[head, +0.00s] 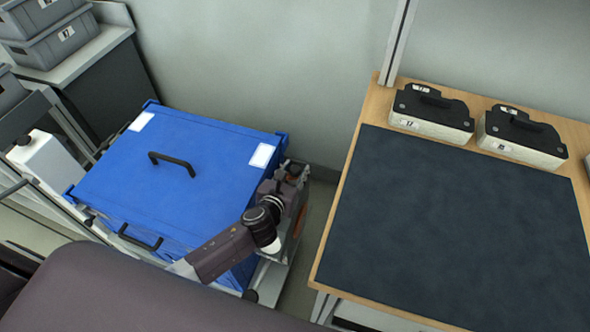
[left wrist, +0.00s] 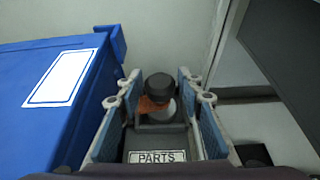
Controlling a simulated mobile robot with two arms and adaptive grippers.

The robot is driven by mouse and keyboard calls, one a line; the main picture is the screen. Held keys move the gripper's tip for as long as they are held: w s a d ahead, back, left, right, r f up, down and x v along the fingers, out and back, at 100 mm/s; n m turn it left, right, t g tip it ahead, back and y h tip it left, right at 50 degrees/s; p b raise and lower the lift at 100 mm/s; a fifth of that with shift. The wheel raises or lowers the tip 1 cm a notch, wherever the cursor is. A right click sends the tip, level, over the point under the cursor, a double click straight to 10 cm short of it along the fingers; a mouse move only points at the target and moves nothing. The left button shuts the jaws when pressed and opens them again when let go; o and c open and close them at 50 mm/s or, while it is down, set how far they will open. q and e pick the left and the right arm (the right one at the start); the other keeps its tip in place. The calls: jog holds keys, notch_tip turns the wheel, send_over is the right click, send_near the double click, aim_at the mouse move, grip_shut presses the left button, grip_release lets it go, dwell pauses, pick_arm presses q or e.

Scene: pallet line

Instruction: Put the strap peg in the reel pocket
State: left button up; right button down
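My left gripper (head: 292,180) is beside the right side of the blue lidded box, pointing down. In the left wrist view its two blue-padded fingers (left wrist: 160,90) are spread apart. Between them, beyond the tips or at their level, is a black-capped piece (left wrist: 159,87) with orange and pale parts below the cap; it looks like the strap peg. A gap shows on both sides of it. It sits at a grey holder with a PARTS label (left wrist: 157,156). I cannot make out a reel pocket in either view. My right gripper is not in view.
The blue box (head: 190,170) with black handles stands close left of the gripper. A wooden table (head: 352,150) with a dark mat (head: 450,230) is to the right, with two black-topped cases (head: 431,112) at its back. Grey bins (head: 50,35) stand at upper left.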

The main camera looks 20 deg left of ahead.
pick_arm(q)
jog(key=shift+o, duration=0.4)
jog(key=shift+r, duration=0.1)
jog(key=shift+s+r, duration=0.1)
jog(key=shift+s, duration=0.05)
jog(key=p+v, duration=0.1)
jog(key=v, duration=1)
jog(key=shift+s, duration=0.35)
